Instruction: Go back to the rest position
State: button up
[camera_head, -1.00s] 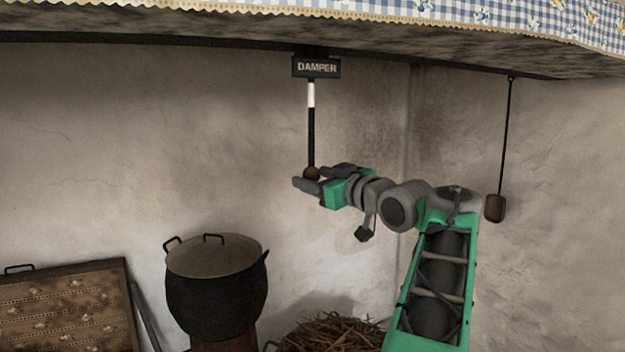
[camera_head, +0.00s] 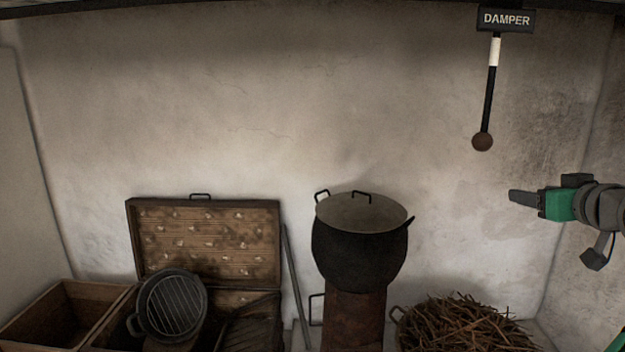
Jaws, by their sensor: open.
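My gripper (camera_head: 522,198) is at the right side of the view, pointing left, with its green and grey wrist behind it. It is open and nothing shows in it. The damper lever (camera_head: 489,92), a black rod with a white band and a round brown knob (camera_head: 482,142), hangs under the DAMPER sign (camera_head: 506,20) at the upper right. The knob is above and left of my gripper, apart from it.
A lidded black pot (camera_head: 360,250) stands on a rusty stand (camera_head: 354,315). A basket of twigs (camera_head: 465,325) is below my gripper. An open wooden chest (camera_head: 207,240), a round grill pan (camera_head: 172,305) and a wooden crate (camera_head: 62,310) are at the left. The wall's middle is clear.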

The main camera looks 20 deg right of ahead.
jog(key=s+d+f+m+g+h, duration=0.1)
jog(key=s+d+f+m+g, duration=0.15)
jog(key=f, duration=0.45)
jog(key=s+d+f+m+g, duration=0.2)
jog(key=s+d+f, duration=0.15)
jog(key=f, duration=0.35)
jog(key=s+a+f+m+g+y, duration=0.1)
jog(key=s+a+f+m+g, duration=0.15)
jog(key=f, duration=0.35)
jog(key=s+a+f+m+g, duration=0.1)
jog(key=s+a+f+g, duration=0.1)
jog(key=s+f, duration=0.3)
jog(key=a+f+n+g+y+p, duration=0.15)
jog(key=a+f, duration=0.35)
jog(key=a, duration=0.7)
jog(key=a+f+n+g+y+p, duration=0.15)
jog(key=a+f, duration=0.35)
jog(key=a, duration=0.8)
jog(key=w+a+r+n+p, duration=0.1)
jog(key=w+a+r+n, duration=0.1)
jog(key=a, duration=0.7)
jog(key=w+a+r+n+t+y+p, duration=0.1)
jog(key=w+a+n, duration=0.3)
jog(key=a, duration=0.5)
jog(key=shift+w+r+n+y+p, duration=0.3)
jog(key=shift+r+n+p, duration=0.1)
jog(key=shift+r+n, duration=0.45)
